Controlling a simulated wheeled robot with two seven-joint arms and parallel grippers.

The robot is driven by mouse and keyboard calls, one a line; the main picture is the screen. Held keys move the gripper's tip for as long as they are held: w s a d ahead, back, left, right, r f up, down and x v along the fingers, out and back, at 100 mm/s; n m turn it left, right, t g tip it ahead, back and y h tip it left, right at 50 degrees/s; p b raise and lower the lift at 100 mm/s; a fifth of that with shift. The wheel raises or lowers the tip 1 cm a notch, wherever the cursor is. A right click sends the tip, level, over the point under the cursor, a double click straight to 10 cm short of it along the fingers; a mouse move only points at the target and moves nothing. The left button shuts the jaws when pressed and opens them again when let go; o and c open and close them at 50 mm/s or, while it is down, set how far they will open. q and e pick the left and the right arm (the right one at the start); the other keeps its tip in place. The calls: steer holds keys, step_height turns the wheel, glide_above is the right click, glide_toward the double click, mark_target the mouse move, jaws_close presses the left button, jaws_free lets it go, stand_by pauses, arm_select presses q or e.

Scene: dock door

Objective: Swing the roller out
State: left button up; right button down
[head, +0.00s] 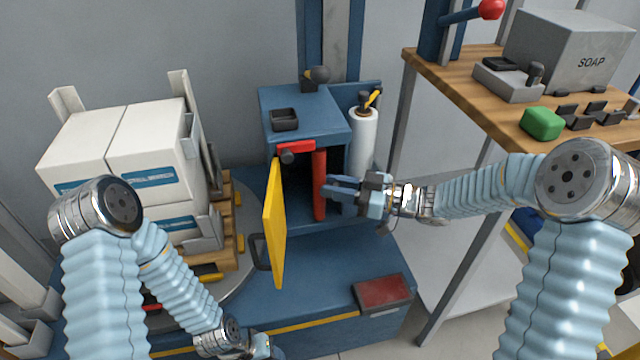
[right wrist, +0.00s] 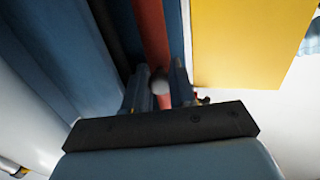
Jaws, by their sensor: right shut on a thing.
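The roller looks to be the upright red bar (head: 319,182) on the front of the blue wrapping machine's carriage (head: 300,110). My right gripper (head: 331,192) reaches it from the right and is shut on it at mid-height. In the right wrist view the red bar (right wrist: 152,35) runs between the two fingers (right wrist: 157,88). A white film roll (head: 362,140) stands upright behind and right of the bar. A yellow panel (head: 275,225) stands edge-on to its left. My left gripper (head: 262,347) is low at the bottom edge, away from the bar; its jaws are unclear.
Stacked white boxes (head: 150,150) stand on a pallet on the turntable (head: 246,268) at left. A wooden workbench (head: 460,85) with a soap box (head: 565,50) and a green block (head: 542,123) stands at right. A dark red pad (head: 382,292) lies on the blue base.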

steer(key=c, duration=1.3)
jaws_free()
steer(key=shift+d, duration=0.1)
steer(key=shift+o, duration=0.2)
steer(key=shift+r, duration=0.15)
step_height(320, 180, up, 3)
steer(key=shift+f, duration=0.15)
steer(key=s+a+r, duration=0.1)
steer(key=s+r, duration=0.9)
steer(key=s, duration=0.4)
steer(key=shift+a, duration=0.4)
